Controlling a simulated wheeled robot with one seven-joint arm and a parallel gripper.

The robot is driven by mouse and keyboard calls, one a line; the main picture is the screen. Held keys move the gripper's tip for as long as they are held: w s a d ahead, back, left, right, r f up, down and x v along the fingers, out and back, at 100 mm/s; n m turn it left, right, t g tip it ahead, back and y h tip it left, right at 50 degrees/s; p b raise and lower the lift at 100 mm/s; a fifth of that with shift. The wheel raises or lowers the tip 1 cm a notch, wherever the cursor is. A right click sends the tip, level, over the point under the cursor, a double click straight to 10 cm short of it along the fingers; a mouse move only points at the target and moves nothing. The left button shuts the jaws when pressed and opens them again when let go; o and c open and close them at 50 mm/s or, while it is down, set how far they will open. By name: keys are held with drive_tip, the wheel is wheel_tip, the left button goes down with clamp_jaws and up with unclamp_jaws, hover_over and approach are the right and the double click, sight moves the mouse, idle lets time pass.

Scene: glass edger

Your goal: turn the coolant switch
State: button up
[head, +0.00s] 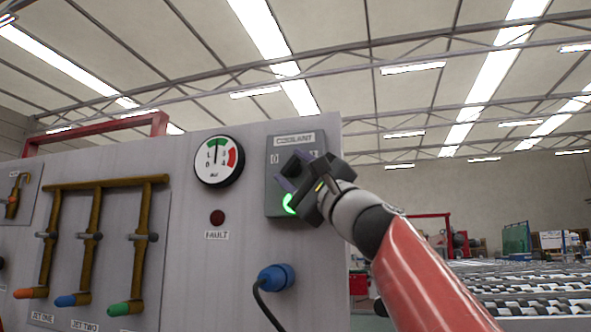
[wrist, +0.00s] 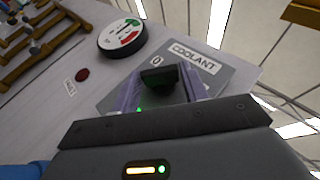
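The coolant switch is a dark knob (wrist: 160,78) on a grey plate (head: 283,148) labelled COOLANT, at the right end of the panel. A "0" mark shows on the plate near the knob in the wrist view. A green light (head: 289,204) glows low on the plate. My gripper (head: 291,172) is at the plate and hides the knob in the head view. In the wrist view, my gripper's two purple fingers (wrist: 161,92) stand apart, one on each side of the knob. A small gap seems to show beside it; contact is not clear.
Left of the plate are a round gauge (head: 219,161), a dark red FAULT lamp (head: 217,217) and brass pipes with coloured handles (head: 89,240). A blue plug (head: 277,278) with a black cable sticks out below. Right of the panel is a roller conveyor (head: 530,290).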

drive_tip(key=c, duration=0.5)
drive_tip(key=shift+r+p, duration=0.15)
drive_tip(key=shift+p, duration=0.15)
drive_tip(key=g+p, duration=0.1)
drive_tip(key=n+p, duration=0.1)
drive_tip(key=shift+d+r+g+p, duration=0.15)
drive_tip(key=shift+r+g+p, duration=0.2)
drive_tip(key=shift+g+p, duration=0.05)
drive_tip(key=shift+s+f+n+g+h+p, duration=0.15)
drive_tip(key=shift+n+g+h+p, duration=0.25)
drive_tip(key=shift+n+g, duration=0.6)
drive_tip(key=shift+r+n+g, duration=0.3)
drive_tip(key=shift+n+g, duration=0.2)
drive_tip(key=shift+g, duration=0.1)
drive_tip(key=shift+f+h, duration=0.2)
drive_tip(key=shift+h, duration=0.2)
drive_tip(key=o, duration=1)
drive_tip(key=shift+c, duration=0.2)
